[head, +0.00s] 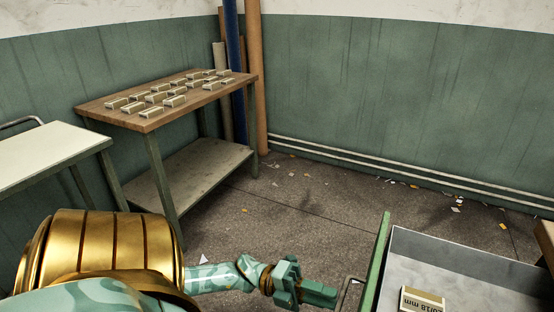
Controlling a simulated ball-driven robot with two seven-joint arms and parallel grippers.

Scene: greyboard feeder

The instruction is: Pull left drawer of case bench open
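A drawer with a green front panel (377,262) and a grey inside (455,262) is at the lower right, cut off by the bottom edge. It stands open, with its inside in view from above. A thin metal handle (346,291) sticks out on the left of the front panel. My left gripper (322,292), teal with gold rings, points right with its fingertips at the handle. I cannot tell whether the fingers are apart or closed on it. My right gripper is not in view. The rest of the bench is out of frame.
A wooden-topped table (150,120) with several small boxes stands at the back left. A pale-topped table (45,155) is at far left. Scraps litter the floor (300,215), otherwise clear in the middle.

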